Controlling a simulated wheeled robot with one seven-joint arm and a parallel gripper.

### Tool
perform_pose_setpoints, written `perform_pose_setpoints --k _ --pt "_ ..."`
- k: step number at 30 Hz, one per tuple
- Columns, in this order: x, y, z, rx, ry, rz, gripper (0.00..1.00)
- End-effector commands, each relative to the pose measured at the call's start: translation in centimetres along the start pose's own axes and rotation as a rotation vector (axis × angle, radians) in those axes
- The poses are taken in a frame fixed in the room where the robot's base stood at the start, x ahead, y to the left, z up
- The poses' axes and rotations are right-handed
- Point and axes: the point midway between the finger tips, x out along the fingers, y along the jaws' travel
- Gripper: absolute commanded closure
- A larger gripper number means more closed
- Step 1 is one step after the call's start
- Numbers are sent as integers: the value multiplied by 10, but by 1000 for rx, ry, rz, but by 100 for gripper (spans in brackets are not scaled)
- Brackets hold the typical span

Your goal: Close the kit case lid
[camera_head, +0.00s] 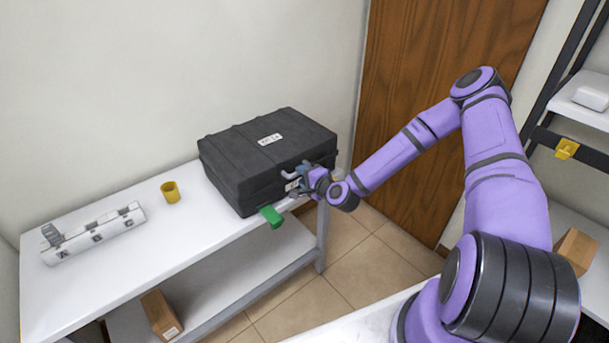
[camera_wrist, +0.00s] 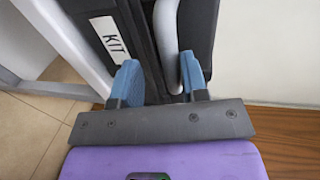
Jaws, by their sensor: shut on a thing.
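The kit case (camera_head: 265,155) is a black ribbed box at the right end of the white table. Its lid (camera_head: 240,136) lies down over the body, with a white label on top; no open gap shows. My gripper (camera_head: 292,180) is at the case's front right side. In the wrist view, my gripper's blue fingers (camera_wrist: 159,70) stand on either side of a grey bar handle (camera_wrist: 167,35) and a black case edge. It is shut on what looks like the handle; the exact contact is partly hidden. A white KIT label (camera_wrist: 108,37) shows beside the fingers.
A wooden door (camera_head: 415,75) is behind my arm.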

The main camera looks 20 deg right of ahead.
Motion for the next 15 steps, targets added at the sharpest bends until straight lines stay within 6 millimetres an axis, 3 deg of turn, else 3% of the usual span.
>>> perform_pose_setpoints --k 1,4,5,15 --pt "-2 13 1 8 -3 31 100" --pt "-2 13 1 8 -3 31 100" --pt "-2 13 1 8 -4 31 58" --pt "-2 12 0 6 -3 29 58"
